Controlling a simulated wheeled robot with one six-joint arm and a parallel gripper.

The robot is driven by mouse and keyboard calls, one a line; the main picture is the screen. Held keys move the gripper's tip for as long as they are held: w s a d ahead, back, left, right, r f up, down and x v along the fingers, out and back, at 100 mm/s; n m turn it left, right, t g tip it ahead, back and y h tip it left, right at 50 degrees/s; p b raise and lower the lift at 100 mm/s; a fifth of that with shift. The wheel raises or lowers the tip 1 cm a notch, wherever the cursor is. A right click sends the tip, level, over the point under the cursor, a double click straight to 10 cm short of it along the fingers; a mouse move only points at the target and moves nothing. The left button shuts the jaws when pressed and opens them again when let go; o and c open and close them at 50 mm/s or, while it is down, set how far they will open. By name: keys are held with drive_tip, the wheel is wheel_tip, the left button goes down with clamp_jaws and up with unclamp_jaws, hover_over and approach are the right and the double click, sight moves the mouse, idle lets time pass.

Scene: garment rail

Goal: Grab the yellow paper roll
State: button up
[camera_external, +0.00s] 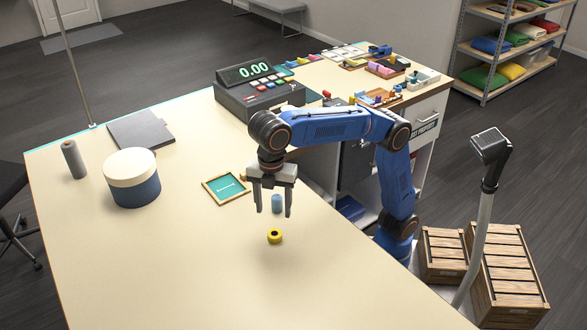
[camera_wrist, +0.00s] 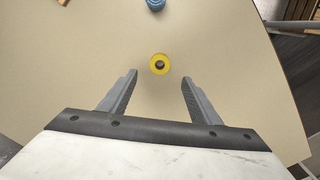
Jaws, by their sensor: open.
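The yellow paper roll (camera_external: 275,237) lies on the cream counter, with a dark centre. In the wrist view the yellow roll (camera_wrist: 159,64) is beyond the fingertips, centred between their lines. My gripper (camera_external: 273,212) is open and empty, pointing down above the counter, with the roll just in front of and below it in the external view. Its two fingers also show in the wrist view (camera_wrist: 159,75), spread apart. A blue cylinder (camera_external: 277,204) stands behind the roll, seen between the fingers; its top edge shows in the wrist view (camera_wrist: 155,4).
A wood-framed teal board (camera_external: 227,188) lies left of my gripper. A blue tub with a cream lid (camera_external: 132,180) and a grey cylinder (camera_external: 73,160) stand farther left. A cash register (camera_external: 260,92) is at the back. The counter (camera_external: 180,270) is clear around the roll and toward the front.

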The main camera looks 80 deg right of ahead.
sight(275, 233)
drive_tip(key=shift+f, duration=5.05)
drive_tip(key=shift+c, duration=0.3)
drive_tip(key=c, duration=1.1)
drive_tip(key=shift+o, duration=0.2)
